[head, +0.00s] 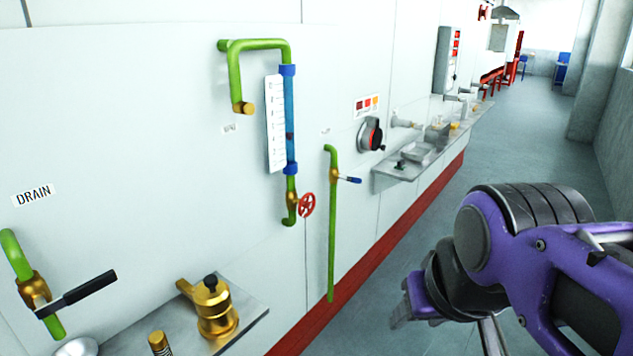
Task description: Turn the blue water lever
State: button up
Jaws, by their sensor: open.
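The blue water lever (349,180) is a small handle on a brass valve (335,175). The valve sits on a thin vertical green pipe (332,235) on the white wall, near the middle of the head view. The lever sticks out to the right, roughly level. My purple gripper (418,303) is at lower right, in front of the grey floor. It is open, below and to the right of the lever and well apart from it. My dark wrist joint and purple arm link hide part of it.
A red handwheel (307,205) is left of the green pipe, under a blue sight tube (290,120). A round dial (370,135) and a metal shelf (420,160) with small items are to the right. A black drain lever (78,294) is at lower left. The floor aisle (510,140) is clear.

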aim_at(352, 179)
jog(key=i+l+z, duration=0.2)
jog(key=i, duration=0.5)
jog(key=i+z, duration=0.2)
jog(key=i, duration=0.45)
